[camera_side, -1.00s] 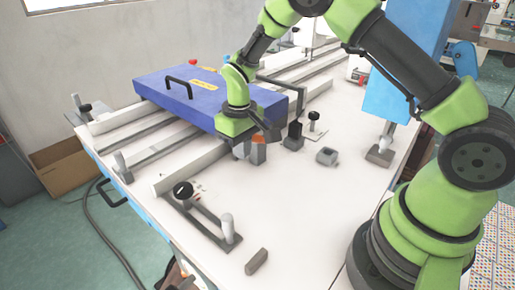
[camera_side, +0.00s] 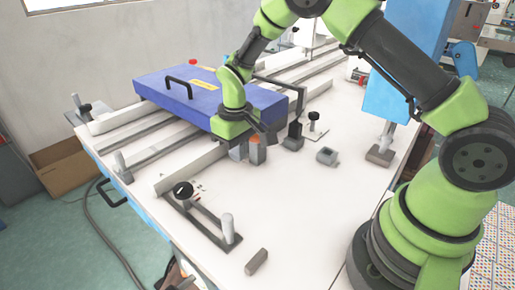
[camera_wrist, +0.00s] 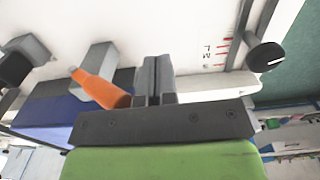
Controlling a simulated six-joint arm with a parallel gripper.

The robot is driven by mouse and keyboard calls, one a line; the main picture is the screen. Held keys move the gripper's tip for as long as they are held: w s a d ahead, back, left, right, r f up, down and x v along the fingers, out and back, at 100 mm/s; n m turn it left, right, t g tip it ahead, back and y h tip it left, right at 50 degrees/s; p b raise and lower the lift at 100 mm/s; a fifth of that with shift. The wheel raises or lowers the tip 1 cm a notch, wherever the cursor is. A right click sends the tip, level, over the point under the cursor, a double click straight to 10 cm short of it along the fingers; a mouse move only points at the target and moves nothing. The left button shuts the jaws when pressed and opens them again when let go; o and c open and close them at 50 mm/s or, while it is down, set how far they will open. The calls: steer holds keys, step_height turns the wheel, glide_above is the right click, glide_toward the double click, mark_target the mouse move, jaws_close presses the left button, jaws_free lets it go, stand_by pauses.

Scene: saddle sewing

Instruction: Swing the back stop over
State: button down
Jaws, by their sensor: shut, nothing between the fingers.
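A grey piece with an orange end (camera_side: 256,142) stands at the near right edge of the blue box (camera_side: 205,100); it seems to be the back stop. In the wrist view its orange end (camera_wrist: 100,88) lies just left of my fingers, with a grey block (camera_wrist: 96,60) behind it. My gripper (camera_side: 236,153) points down beside it, at its left in the side view. The two fingers (camera_wrist: 155,75) are together with nothing between them. I cannot tell whether they touch the orange end.
A black-topped grey block (camera_side: 294,136) and a small grey block (camera_side: 327,156) stand to the right. A dark bar with a black knob (camera_side: 183,190) and grey post (camera_side: 227,228) lies in front. White rails (camera_side: 190,165) run under the box.

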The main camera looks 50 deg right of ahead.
step_height(320, 180, up, 9)
stand_by(1.3)
steer(key=s+r+m+t, duration=0.1)
steer(key=s+r+t, duration=0.1)
steer(key=s+r, duration=0.5)
steer(key=s+a+r+m+t+y, duration=0.1)
steer(key=s+r+t, duration=0.4)
steer(key=s, duration=1)
step_height(320, 180, up, 2)
steer(key=shift+r+m+y, duration=0.15)
steer(key=shift+m+y, duration=0.35)
steer(key=shift+m, duration=0.5)
